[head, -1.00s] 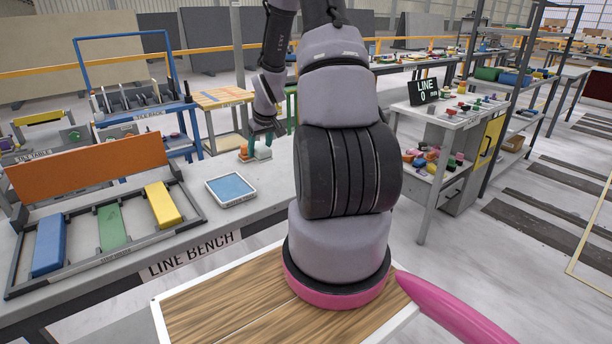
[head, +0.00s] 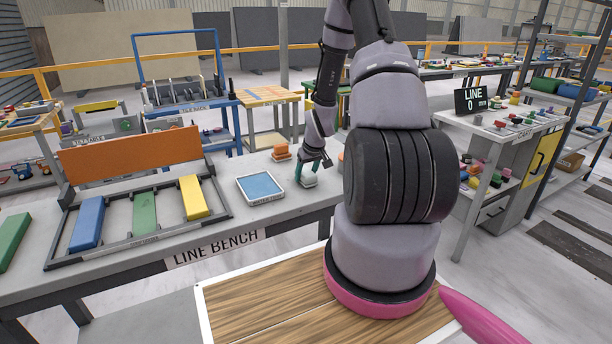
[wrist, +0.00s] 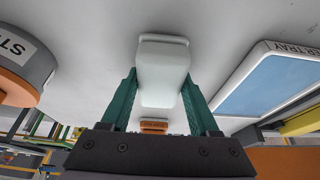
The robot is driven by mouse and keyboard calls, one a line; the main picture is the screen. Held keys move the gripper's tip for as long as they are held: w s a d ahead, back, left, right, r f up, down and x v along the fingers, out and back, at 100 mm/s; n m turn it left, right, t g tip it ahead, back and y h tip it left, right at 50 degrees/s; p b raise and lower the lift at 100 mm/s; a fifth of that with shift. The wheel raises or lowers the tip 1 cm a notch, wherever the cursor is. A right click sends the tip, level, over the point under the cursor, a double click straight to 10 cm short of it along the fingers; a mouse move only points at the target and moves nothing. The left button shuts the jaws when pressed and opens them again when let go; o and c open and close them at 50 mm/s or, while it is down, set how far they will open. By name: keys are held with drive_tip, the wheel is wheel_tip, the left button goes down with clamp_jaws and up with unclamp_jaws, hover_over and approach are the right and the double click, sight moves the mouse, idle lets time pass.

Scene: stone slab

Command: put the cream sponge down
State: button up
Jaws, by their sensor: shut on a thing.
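The cream sponge (wrist: 162,72) is a pale, rounded block between the green fingers of my gripper (wrist: 160,100) in the wrist view. In the head view my gripper (head: 308,172) is low over the line bench, to the right of the blue-topped tray, with the pale sponge (head: 309,182) at its tips. The gripper is shut on the sponge. I cannot tell whether the sponge's underside touches the bench top (head: 235,222).
The blue-topped tray (head: 261,187) lies close by on the left. An orange block (head: 281,151) sits behind the gripper. A round grey-and-orange object (wrist: 25,60) shows in the wrist view. A rack with blue, green and yellow bars (head: 145,214) stands at left.

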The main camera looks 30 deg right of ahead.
drive_tip(key=shift+f, duration=0.25)
drive_tip(key=o, duration=1.3)
